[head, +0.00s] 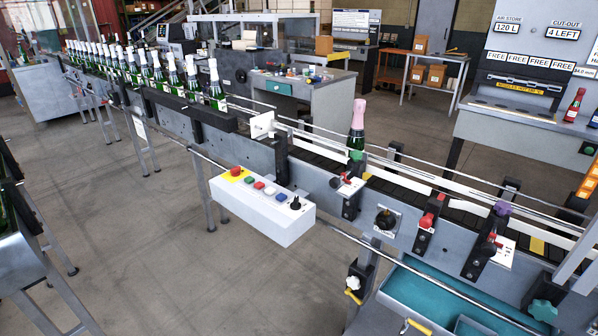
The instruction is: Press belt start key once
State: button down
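A white control box (262,212) is fixed to the near side of the conveyor, left of the picture's middle. The key labels are too small to read, so which one is belt start cannot be read; green is one candidate. The conveyor belt (325,162) runs behind the box. My gripper is not in view.
A bottle with a pink capsule (357,125) stands on the belt. Several white-topped bottles (192,78) line up at left. Clamps and knobs (385,219) line the conveyor's side to the right. A teal tray (412,287) lies below. The floor before the box is clear.

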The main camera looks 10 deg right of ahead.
aim_at(249, 181)
jog(key=i+j+z, duration=0.25)
jog(key=j+z, duration=0.25)
jog(key=i+j+z, duration=0.25)
jog(key=j, duration=0.2)
jog(key=j+z, duration=0.25)
jog(key=i+j, duration=0.1)
jog(key=j, duration=0.55)
jog(key=i+j, duration=0.1)
jog(key=j, duration=0.55)
jog(key=i+j+z, duration=0.1)
jog(key=j, duration=0.55)
